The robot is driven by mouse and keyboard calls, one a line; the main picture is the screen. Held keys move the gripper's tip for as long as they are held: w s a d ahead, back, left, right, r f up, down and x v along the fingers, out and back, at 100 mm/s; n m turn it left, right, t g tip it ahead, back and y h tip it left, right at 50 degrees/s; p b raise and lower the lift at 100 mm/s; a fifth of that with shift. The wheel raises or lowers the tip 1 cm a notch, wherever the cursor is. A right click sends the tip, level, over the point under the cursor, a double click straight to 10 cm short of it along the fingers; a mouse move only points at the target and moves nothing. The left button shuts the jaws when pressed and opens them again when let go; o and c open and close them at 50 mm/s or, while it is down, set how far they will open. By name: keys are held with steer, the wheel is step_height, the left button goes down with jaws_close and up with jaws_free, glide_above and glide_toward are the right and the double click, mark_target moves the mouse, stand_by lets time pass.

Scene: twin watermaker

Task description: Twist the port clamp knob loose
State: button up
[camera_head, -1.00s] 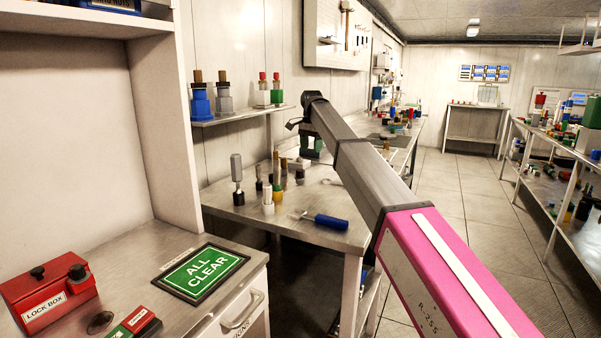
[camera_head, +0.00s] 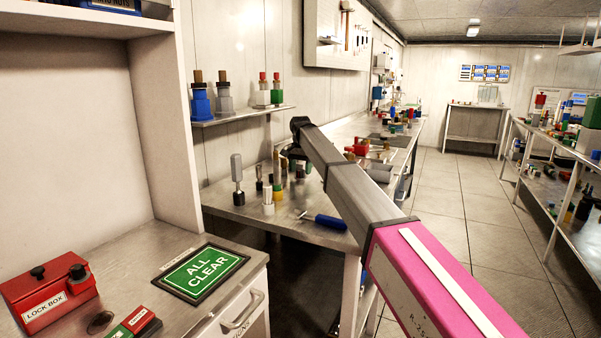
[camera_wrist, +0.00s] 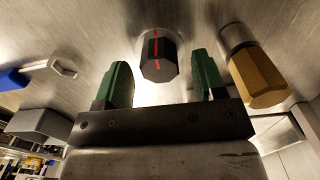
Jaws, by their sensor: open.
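In the wrist view, a dark faceted knob with a red stripe (camera_wrist: 158,62) on a pale round base shows between the two green fingers of my gripper (camera_wrist: 162,78). The fingers are open, with a gap on each side of the knob; I cannot tell whether they reach around it. A brass-coloured hexagonal knob (camera_wrist: 258,78) on a metal collar is right of the right finger. No label shows which is the port clamp knob. In the head view, my gripper is mostly hidden at the arm's far end, over the metal bench (camera_head: 240,213).
A blue-handled tool (camera_head: 325,221) lies at the bench's front edge. A grey-handled upright tool (camera_head: 237,175) and several small posts stand left of my arm. Red-handled fittings (camera_head: 360,147) are on the bench behind it. The floor aisle (camera_head: 465,200) at right is clear.

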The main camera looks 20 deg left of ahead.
steer(key=shift+f, duration=0.7)
steer(key=c, duration=0.9)
